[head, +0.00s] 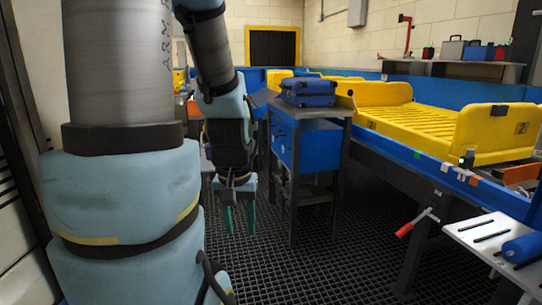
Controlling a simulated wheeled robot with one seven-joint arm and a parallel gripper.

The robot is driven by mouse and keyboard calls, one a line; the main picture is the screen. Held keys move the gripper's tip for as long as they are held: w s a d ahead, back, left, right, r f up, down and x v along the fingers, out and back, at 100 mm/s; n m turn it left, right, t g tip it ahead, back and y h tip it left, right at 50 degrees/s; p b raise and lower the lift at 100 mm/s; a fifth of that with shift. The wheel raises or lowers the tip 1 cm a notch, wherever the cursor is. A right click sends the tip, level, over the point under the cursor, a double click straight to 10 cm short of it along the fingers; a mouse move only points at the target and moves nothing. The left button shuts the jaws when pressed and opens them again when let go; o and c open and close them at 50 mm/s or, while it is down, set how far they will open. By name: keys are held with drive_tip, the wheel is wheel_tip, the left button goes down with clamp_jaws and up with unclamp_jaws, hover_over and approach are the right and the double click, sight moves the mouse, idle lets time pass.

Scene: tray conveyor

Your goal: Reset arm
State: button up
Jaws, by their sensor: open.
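My arm fills the left side of the head view and hangs down in front of me. My gripper (239,216) points down at the end of it, left of the blue stand. Its two teal fingers are apart, with nothing seen between them. It hangs in free air over the dark grated floor (275,270), touching nothing that I can see.
A blue stand (283,143) with a grey top carries a blue case (308,92). The conveyor (400,150) runs along the right with a yellow tray (485,135). A red-handled lever (412,222) and a perforated shelf (480,235) stick out at the lower right.

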wheel_tip(320, 180, up, 14)
drive_tip(key=p, duration=1.1)
drive_tip(key=shift+f, duration=0.25)
idle(0.8)
